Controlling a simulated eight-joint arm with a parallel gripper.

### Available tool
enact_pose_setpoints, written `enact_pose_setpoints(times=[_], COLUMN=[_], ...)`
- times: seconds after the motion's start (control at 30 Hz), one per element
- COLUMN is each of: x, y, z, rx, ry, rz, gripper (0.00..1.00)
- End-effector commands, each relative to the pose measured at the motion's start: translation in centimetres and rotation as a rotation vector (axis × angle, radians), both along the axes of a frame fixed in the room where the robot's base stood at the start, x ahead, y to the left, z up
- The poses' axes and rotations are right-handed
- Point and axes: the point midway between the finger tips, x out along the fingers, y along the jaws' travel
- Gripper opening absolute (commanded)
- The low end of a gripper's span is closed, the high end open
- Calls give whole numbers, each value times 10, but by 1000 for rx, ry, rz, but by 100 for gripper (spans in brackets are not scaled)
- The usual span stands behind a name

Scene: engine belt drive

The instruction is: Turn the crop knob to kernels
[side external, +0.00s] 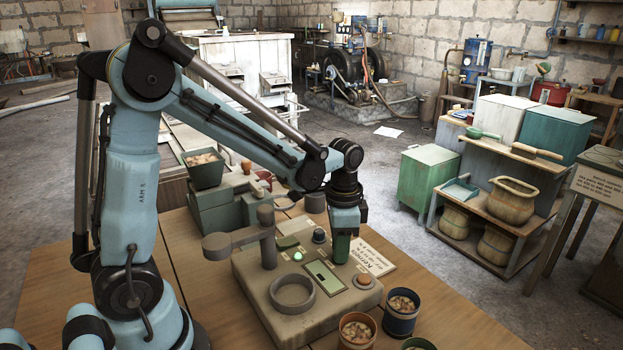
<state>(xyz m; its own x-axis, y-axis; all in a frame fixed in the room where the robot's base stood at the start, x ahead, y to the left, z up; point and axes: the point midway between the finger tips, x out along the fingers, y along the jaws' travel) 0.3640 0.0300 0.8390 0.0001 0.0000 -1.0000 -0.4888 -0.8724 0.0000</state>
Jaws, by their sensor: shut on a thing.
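A beige tester (322,318) stands on the wooden table, with a round metal cup (292,292), a small display (323,277) and a lit green button (298,256). My gripper (341,259) points down at the back right of its top panel. It is shut low on the panel, on what looks like the crop knob. The jaws hide the knob, so its pointer and setting cannot be read. A card (372,257) lettered "Kernels" lies right beside the gripper. A dark round knob (319,236) and an orange-topped knob (363,281) stand apart from the jaws.
A post with a swing arm (240,240) rises on the tester's left. Pots of pale pieces, one brown (356,331) and one blue (400,315), stand close at the front right. A green box (228,205) and a filled dark bin (203,167) are behind.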

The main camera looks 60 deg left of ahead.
Motion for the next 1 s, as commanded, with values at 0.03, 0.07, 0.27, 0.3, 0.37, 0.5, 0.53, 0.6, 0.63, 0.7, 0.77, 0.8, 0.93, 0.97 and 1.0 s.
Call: enact_pose_setpoints(times=[0.03,0.07,0.27,0.3,0.37,0.5,0.53,0.6,0.63,0.7,0.77,0.8,0.93,0.97,1.0], x=[0,0,0,0,0,0,0,0,0,0,0,0,0,0,0], y=[0,0,0,0,0,0,0,0,0,0,0,0,0,0,0], z=[0,0,0,0,0,0,0,0,0,0,0,0,0,0,0], rx=[0,0,0,0,0,0,0,0,0,0,0,0,0,0,0], ry=[0,0,0,0,1,1,1,1,1,1,1,1,1,1,1], rz=[35,56,166,181,202,234,238,245,247,250,251,251,250,250,250], gripper=[0,0,0,0,0,0,0,0,0,0,0,0,0,0,0])
